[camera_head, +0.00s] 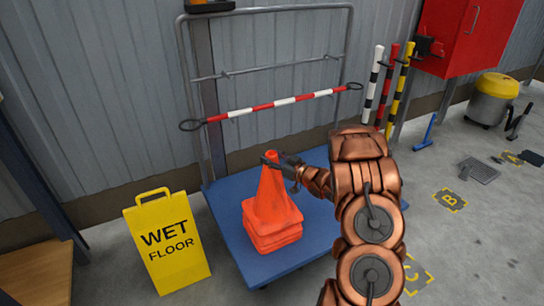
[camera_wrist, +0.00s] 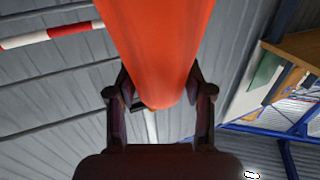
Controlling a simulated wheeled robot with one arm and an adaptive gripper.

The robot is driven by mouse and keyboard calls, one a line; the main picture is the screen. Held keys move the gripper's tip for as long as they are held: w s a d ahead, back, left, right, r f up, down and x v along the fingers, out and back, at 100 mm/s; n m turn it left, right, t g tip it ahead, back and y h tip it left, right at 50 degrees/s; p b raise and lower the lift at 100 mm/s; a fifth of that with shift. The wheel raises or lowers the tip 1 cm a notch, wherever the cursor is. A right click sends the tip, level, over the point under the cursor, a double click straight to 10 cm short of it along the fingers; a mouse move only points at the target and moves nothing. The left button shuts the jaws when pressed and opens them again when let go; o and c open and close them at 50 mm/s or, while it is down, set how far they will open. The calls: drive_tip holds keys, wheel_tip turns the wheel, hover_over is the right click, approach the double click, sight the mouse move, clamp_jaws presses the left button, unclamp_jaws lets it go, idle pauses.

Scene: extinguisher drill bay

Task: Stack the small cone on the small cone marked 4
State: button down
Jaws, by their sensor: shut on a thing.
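Orange cones (camera_head: 272,210) stand nested on a blue platform cart (camera_head: 227,192), with layered square bases at the bottom. My gripper (camera_head: 276,163) is at the tip of the top cone, reaching in from the right. In the wrist view, my gripper (camera_wrist: 160,98) has its two fingers on either side of an orange cone (camera_wrist: 155,45), shut on it near its tip. The held cone appears to sit upright over the others; I cannot tell whether it is fully seated. No number 4 mark shows.
A yellow wet floor sign (camera_head: 166,240) stands left of the cart. A red-white bar (camera_head: 270,105) crosses the cart's rail behind the cones. Striped posts (camera_head: 388,85) stand behind my arm. A red cabinet (camera_head: 465,35) and yellow bin (camera_head: 492,98) are at right.

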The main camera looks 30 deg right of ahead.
drive_tip(key=shift+f+b, duration=0.5)
drive_tip(key=shift+f, duration=1.3)
drive_tip(key=shift+c, duration=1.8)
unclamp_jaws()
drive_tip(key=shift+f, duration=0.1)
drive_tip(key=v, duration=1.2)
